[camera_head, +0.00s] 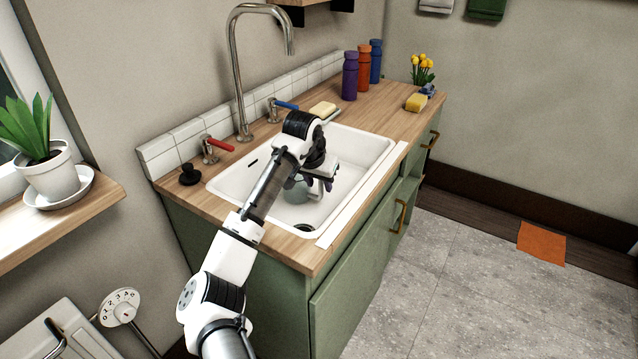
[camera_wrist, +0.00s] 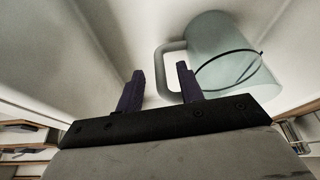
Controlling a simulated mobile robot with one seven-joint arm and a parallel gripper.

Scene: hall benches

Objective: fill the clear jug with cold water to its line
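The clear jug (camera_wrist: 222,55) is in the white sink (camera_head: 362,150), with a dark line around it and its handle (camera_wrist: 164,72) facing my gripper. In the head view the jug (camera_head: 296,190) is partly hidden by my arm. My gripper (camera_wrist: 160,78) is open, and the handle shows between its fingers; I cannot tell whether they touch it. The tall metal spout (camera_head: 236,70) arches over the sink, with no water visible from it. A blue-handled tap (camera_head: 284,106) stands right of the spout and a red-handled tap (camera_head: 217,145) left.
A black plug (camera_head: 190,175) lies on the counter left of the sink. Soap (camera_head: 322,109) sits behind the sink. Several bottles (camera_head: 350,78), a yellow sponge (camera_head: 416,102) and yellow flowers (camera_head: 422,68) stand on the right counter. A potted plant (camera_head: 48,175) is at far left.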

